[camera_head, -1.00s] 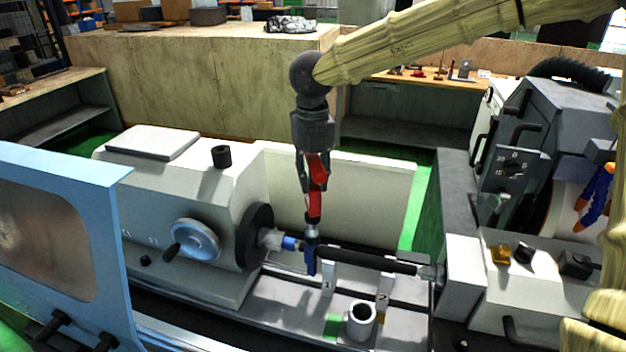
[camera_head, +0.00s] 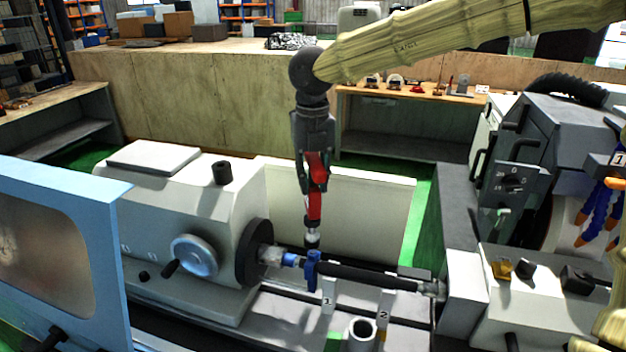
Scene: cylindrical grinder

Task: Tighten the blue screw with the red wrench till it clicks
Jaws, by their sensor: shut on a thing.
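My gripper (camera_head: 316,182) is shut on the red wrench (camera_head: 314,207), which hangs upright below it. The wrench's metal lower end (camera_head: 312,237) is directly above the blue screw (camera_head: 312,262), at the left part of the dark shaft. The wrench end appears to be touching or very close to the top of the blue part; I cannot tell whether it is seated on it. The lower part of the blue piece hangs in front of the shaft.
The dark shaft (camera_head: 365,276) lies between the left headstock (camera_head: 205,210) and the grey block at right. A pale upright panel (camera_head: 375,208) stands behind. A white hollow cylinder (camera_head: 361,333) stands in front. A blue framed door (camera_head: 75,225) is at left.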

